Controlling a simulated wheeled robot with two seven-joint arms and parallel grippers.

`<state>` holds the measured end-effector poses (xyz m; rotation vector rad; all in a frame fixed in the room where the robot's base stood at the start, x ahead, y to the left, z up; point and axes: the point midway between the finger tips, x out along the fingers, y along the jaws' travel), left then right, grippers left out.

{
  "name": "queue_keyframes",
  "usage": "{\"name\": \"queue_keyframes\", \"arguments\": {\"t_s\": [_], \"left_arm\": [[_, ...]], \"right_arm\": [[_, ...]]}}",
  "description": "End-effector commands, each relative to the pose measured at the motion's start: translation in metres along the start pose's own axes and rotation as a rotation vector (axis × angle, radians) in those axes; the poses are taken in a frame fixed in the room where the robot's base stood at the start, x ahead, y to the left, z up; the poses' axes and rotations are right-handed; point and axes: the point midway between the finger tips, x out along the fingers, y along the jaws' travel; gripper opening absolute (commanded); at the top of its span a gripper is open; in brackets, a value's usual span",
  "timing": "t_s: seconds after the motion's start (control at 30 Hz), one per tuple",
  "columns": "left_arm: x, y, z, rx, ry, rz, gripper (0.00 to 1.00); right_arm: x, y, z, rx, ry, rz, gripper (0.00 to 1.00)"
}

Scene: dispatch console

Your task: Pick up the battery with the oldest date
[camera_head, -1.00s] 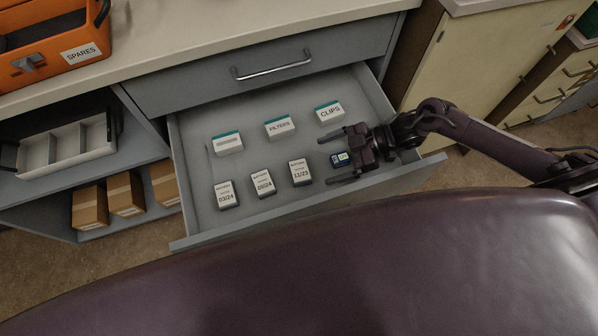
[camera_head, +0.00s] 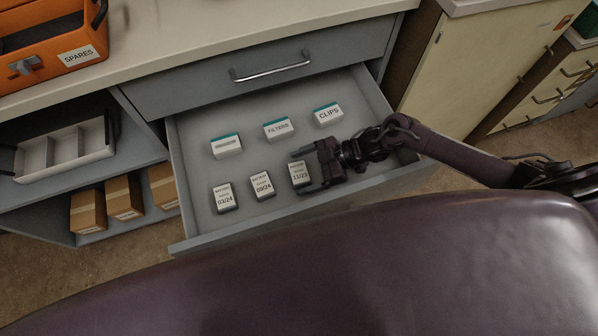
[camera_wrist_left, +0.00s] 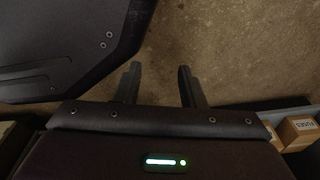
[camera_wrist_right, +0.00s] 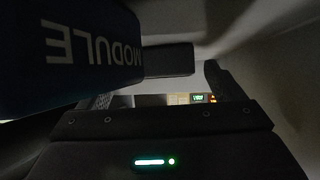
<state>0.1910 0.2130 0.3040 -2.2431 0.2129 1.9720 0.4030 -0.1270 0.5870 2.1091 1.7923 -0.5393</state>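Three batteries lie in a row in the open drawer (camera_head: 255,222): one dated 03/24 (camera_head: 224,198), one that seems to read 09/24 (camera_head: 262,185), and one dated 11/23 (camera_head: 298,174). My right gripper (camera_head: 307,170) is open at the 11/23 battery's right side. Its fingers reach to the battery's far and near edges; contact cannot be told. The right wrist view shows a dark block (camera_wrist_right: 168,60) beyond the palm, too dim to identify. My left gripper (camera_wrist_left: 158,80) is open and empty above the floor.
White boxes stand behind the batteries, including FILTERS (camera_head: 278,128) and CLIPS (camera_head: 328,116). A blue item marked MODULE (camera_wrist_right: 85,50) is close to the right wrist camera. An orange SPARES case (camera_head: 50,45) is on the counter. Brown boxes (camera_head: 125,195) sit on the left shelf.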

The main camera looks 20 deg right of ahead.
Motion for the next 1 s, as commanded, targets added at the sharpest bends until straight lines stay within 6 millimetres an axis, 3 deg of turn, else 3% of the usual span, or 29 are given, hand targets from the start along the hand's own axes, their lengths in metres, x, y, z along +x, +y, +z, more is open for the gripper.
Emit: {"name": "queue_keyframes", "arguments": {"t_s": [0.07,0.37,0.77,0.87,1.0], "left_arm": [[0.000,0.000,0.000,0.000,-0.001,0.000,0.36],[0.000,0.000,0.000,0.000,0.000,0.000,0.36],[-0.003,0.000,-0.001,0.000,0.007,0.000,0.36],[-0.004,0.000,0.002,0.000,0.008,0.000,0.36],[-0.002,-0.001,0.021,0.004,-0.009,-0.001,0.36]], "right_arm": [[0.000,0.000,0.000,0.000,0.000,0.000,0.77],[0.000,0.000,0.000,0.000,0.000,0.000,0.38],[-0.005,0.000,-0.009,-0.002,0.002,0.001,0.37],[-0.011,0.001,-0.020,-0.003,0.002,0.001,0.37],[-0.027,0.000,-0.049,-0.006,0.002,0.001,0.37]]}}
